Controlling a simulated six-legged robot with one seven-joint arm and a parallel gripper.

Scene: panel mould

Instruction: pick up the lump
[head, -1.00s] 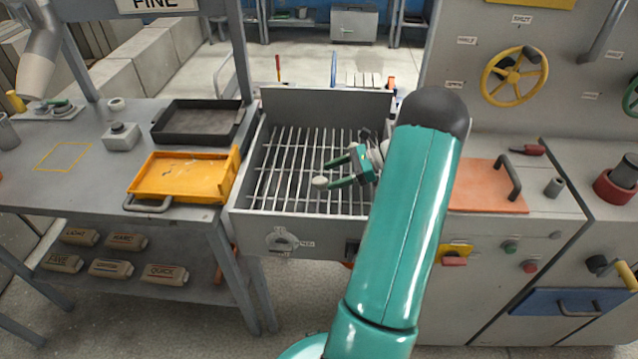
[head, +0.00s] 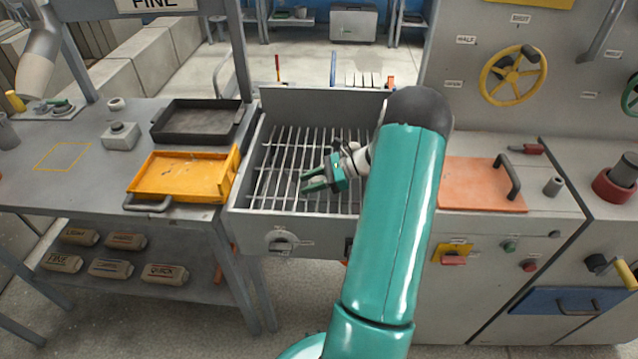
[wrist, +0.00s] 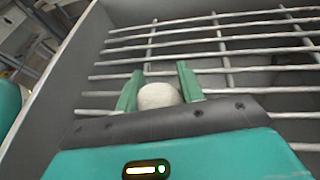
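The lump (wrist: 158,95) is pale, rounded and whitish. In the wrist view it sits between the two green fingers of my gripper (wrist: 160,78), close to the palm, and fills nearly all the gap between them. I cannot tell whether both fingers press on it. In the head view my gripper (head: 308,181) is low over the left-middle of the bar grate (head: 285,150), and the lump (head: 319,182) shows only partly between the fingers. I cannot tell whether the lump rests on the bars or is slightly above them.
The grate lies in a grey metal box with raised walls (head: 325,100). A yellow tray (head: 185,176) and a black tray (head: 198,122) stand on the bench at left. An orange plate with a handle (head: 483,185) lies to the right.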

